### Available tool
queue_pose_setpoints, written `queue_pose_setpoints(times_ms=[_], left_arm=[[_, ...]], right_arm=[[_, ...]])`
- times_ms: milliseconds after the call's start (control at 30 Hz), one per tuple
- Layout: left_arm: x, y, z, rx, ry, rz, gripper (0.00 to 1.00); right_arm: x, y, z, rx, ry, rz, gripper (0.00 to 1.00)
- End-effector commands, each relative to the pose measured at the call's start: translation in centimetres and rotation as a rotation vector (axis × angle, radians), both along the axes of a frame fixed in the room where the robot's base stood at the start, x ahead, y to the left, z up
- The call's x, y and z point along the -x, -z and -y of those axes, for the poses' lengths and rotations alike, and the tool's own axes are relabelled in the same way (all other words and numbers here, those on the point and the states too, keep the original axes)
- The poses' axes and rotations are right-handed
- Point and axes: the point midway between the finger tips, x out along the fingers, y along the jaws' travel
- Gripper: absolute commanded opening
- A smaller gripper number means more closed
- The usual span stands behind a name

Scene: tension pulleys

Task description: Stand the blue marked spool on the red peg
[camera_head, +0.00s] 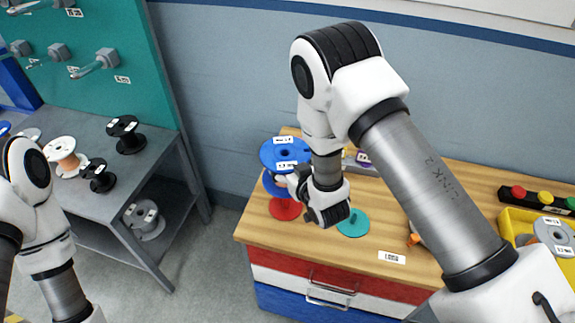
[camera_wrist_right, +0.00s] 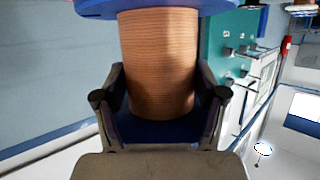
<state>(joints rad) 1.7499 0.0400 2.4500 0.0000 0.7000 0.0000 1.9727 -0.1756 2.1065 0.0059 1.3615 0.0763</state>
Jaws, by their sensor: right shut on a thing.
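The blue spool (camera_head: 284,152) with white labels on its top flange is upright at the left end of the wooden bench top. Its copper-coloured winding (camera_wrist_right: 160,62) fills the middle of the right wrist view, between two blue flanges. My right gripper (camera_wrist_right: 160,105) is shut on this winding, one finger on each side. The red round base (camera_head: 285,210) of the peg shows directly below the spool's lower flange. The peg's upright shaft is hidden, so I cannot tell how far the spool is around it. My left arm is at the left edge; its gripper is out of frame.
A teal disc base (camera_head: 353,223) lies just right of my right gripper. A yellow bin (camera_head: 510,225) with a grey spool and a button box (camera_head: 540,199) are at the right. A grey shelf table (camera_head: 97,196) with several spools stands left, across a floor gap.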

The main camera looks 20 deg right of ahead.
Motion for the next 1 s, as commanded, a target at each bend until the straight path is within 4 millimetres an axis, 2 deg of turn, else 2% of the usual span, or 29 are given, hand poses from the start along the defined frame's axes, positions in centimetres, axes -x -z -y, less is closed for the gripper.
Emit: queue_pose_setpoints(times_ms=[633, 1000], left_arm=[[0.0, 1.9, 0.0, 0.000, 0.000, 0.000, 0.35], [0.0, 2.0, 0.0, 0.000, 0.000, 0.000, 0.35]], right_arm=[[-0.1, 2.2, 0.0, 0.000, 0.000, 0.003, 0.05], [-0.1, 2.2, 0.0, 0.000, 0.000, 0.003, 0.05]])
